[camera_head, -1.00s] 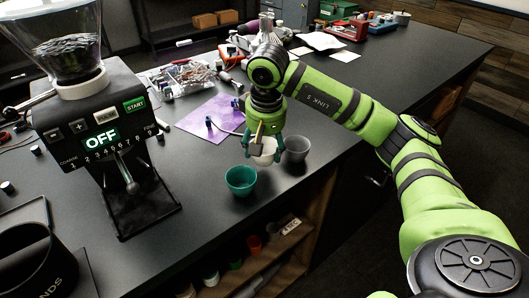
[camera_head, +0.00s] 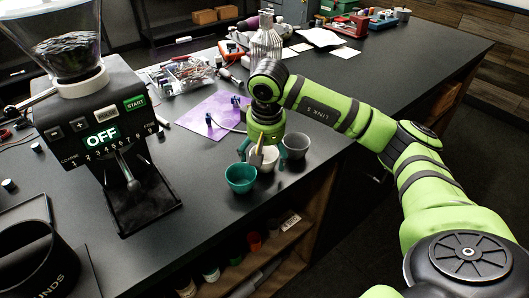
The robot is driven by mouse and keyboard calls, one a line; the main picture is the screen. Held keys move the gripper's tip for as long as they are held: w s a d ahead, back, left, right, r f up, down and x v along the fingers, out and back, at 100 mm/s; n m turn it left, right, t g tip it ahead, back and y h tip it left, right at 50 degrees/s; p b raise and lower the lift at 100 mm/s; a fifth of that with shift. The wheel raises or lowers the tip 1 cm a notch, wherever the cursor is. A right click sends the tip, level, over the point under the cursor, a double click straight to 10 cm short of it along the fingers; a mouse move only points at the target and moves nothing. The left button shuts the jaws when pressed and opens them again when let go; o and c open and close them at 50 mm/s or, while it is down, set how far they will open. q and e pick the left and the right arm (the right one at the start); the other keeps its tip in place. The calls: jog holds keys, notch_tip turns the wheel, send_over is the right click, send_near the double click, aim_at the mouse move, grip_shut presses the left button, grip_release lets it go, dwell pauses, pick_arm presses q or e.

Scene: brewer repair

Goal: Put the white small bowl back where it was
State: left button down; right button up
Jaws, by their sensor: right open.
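The white small bowl (camera_head: 266,161) stands on the black counter between a teal bowl (camera_head: 240,180) and a grey cup (camera_head: 296,147). My right gripper (camera_head: 262,156) is directly over the white bowl, pointing down. Its green fingers are spread to either side of the white bowl, and the gripper hides part of its rim. I cannot tell whether a finger touches the bowl. The teal bowl is very close to the left finger, and the grey cup is close to the right one. My left gripper is not in view.
A coffee grinder (camera_head: 118,150) stands at the left with a black container (camera_head: 35,262) in front of it. A purple mat (camera_head: 205,116) lies behind the bowls. The counter's front edge is close to the bowls, with open shelves below.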

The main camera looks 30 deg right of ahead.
aim_at(266, 171)
jog(key=shift+r, duration=0.1)
jog(key=shift+r, duration=0.25)
notch_tip(266, 171, up, 12)
jog(key=s, duration=0.1)
jog(key=shift+s+a+f, duration=0.25)
jog(key=shift+s+a, duration=0.1)
